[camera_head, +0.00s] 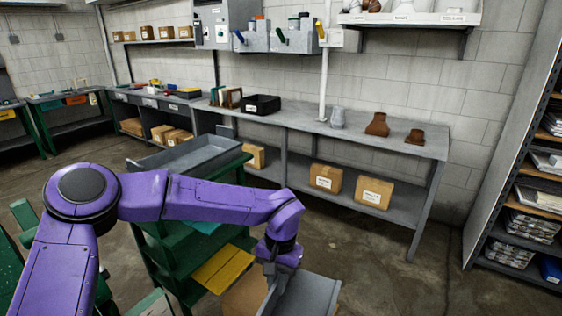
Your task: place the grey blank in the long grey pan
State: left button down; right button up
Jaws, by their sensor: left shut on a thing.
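My left gripper (273,270) points down at the lower middle of the head view, at the end of my purple arm. It is shut on the edge of the grey blank (306,297), a flat-sided grey piece cut off by the bottom of the picture. The fingertips are small and partly hidden. The long grey pan (190,154) is a shallow rectangular tray on top of a green cart, further back and left of the gripper. My right gripper is not in view.
The green cart (165,253) has lower shelves with a yellow item (223,268). A brown box (243,296) is beside the blank. Behind runs a long grey bench (390,141) with a black bin (261,104) and brown fittings. A loaded shelf rack (533,190) stands right. Floor between is clear.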

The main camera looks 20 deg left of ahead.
aim_at(179, 167)
jog(key=z, duration=0.6)
jog(key=k, duration=1.05)
jog(key=u, duration=1.05)
jog(key=i, duration=0.7)
jog(key=z, duration=0.05)
